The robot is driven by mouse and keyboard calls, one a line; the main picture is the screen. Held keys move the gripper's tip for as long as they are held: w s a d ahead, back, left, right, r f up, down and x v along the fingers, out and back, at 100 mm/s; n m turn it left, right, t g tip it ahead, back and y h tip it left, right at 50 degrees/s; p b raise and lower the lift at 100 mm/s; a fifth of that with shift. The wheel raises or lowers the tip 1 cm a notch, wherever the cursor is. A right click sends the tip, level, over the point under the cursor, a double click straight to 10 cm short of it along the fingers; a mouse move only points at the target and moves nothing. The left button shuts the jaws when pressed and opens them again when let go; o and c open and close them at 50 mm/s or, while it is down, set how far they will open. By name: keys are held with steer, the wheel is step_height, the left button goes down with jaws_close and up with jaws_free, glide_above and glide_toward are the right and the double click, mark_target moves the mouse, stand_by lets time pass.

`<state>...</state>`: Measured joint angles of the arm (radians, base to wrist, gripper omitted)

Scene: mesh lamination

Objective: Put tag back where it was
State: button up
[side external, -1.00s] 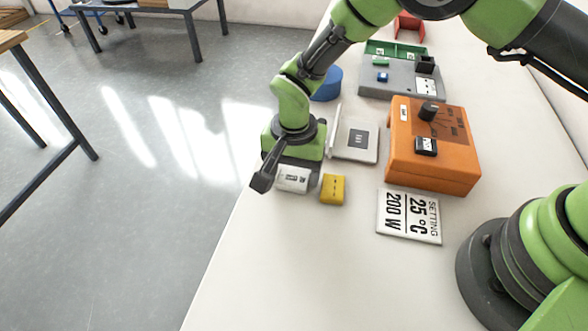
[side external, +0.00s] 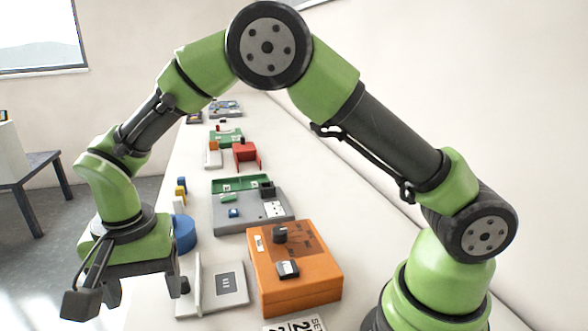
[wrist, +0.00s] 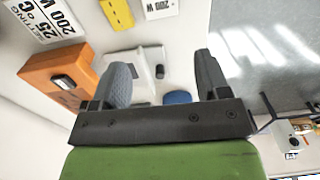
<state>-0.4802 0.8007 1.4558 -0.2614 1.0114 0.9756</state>
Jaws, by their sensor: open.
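A small white tag (wrist: 160,8) with "200 W" printed on it lies on the table at the top edge of the wrist view, partly cut off. It is beside the yellow block (wrist: 117,13) and below the side view's frame. My gripper (wrist: 163,80) is open and empty, with its two dark fingers wide apart. The tag is outside the fingers, towards the top of the picture. In the side view my gripper (side external: 145,290) hangs over the table's left edge, and its fingertips are near the bottom of the picture.
An orange box (side external: 295,265) with a black knob, a grey panel (side external: 240,212) and a blue round thing (side external: 184,234) stand nearby. A grey-white plate (side external: 225,285) has a thin upright sheet beside it. A printed setting card (wrist: 45,15) lies flat. The floor drops off at left.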

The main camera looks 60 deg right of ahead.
steer(key=s+d+r+n+t+y, duration=0.1)
steer(key=d+r, duration=0.2)
steer(key=r, duration=0.2)
steer(key=s+d+r+t, duration=0.1)
steer(key=s+d+r, duration=0.15)
steer(key=r, duration=0.25)
steer(key=s+d+r+n+t, duration=0.2)
steer(key=s+d+r, duration=0.1)
steer(key=s, duration=0.4)
steer(key=s+d+r+n+t, duration=0.1)
steer(key=s+d+r+t, duration=0.2)
steer(key=s+d, duration=0.3)
steer(key=s+r, duration=0.1)
steer(key=s, duration=0.1)
steer(key=shift+s+d+r+n+y, duration=0.2)
steer(key=shift+s+n+y, duration=0.1)
steer(key=shift+n+y, duration=0.1)
